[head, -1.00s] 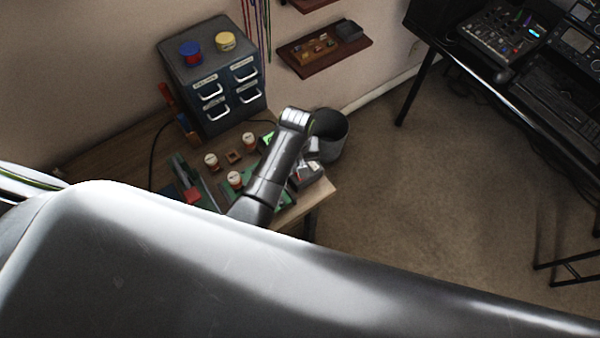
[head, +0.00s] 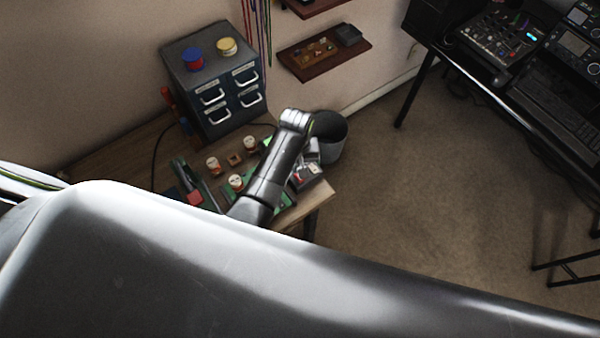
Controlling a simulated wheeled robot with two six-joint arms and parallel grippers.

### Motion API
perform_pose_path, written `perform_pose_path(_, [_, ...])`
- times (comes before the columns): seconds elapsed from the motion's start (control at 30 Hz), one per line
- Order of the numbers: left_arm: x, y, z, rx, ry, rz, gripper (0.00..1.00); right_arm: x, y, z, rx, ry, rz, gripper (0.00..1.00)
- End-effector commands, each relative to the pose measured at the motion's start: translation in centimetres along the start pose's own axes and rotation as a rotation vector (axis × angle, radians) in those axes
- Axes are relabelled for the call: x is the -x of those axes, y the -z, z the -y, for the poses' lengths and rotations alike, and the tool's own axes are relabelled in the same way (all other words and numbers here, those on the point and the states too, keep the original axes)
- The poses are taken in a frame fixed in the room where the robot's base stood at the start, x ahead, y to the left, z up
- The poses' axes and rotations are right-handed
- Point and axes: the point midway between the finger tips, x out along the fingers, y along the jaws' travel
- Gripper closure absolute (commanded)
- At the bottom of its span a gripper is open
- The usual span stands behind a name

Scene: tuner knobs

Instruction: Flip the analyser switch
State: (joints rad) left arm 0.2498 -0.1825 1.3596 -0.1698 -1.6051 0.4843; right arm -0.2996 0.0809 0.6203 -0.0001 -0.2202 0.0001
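In the head view, the workbench (head: 130,156) stands at left centre with small devices on it. White-topped round parts (head: 212,164) sit there among green boards. My arm reaches over the bench's right part and covers some of it. I cannot make out which part is the analyser switch. My large arm link covers the bottom of the view.
A drawer cabinet (head: 212,88) stands at the back of the bench. A dark bin (head: 330,138) stands beside the bench's right end. A wall shelf (head: 325,52) hangs behind. A black desk with audio gear (head: 500,45) is at far right. Carpet (head: 420,200) between is free.

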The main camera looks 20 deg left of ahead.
Motion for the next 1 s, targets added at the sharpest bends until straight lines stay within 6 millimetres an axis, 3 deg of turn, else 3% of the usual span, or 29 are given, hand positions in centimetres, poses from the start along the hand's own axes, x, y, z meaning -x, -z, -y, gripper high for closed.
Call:
perform_pose_path(0.53, [4.2, 0.0, -0.1, -0.001, -0.002, -0.002, 1.0, -0.1, 0.0, 0.0, 0.0, 0.0, 0.0, 0.64])
perform_pose_path(1.0, [4.5, 0.0, 0.0, 0.0, 0.0, 0.0, 1.0, -0.1, -0.1, 0.1, 0.0, 0.0, 0.001, 0.64])
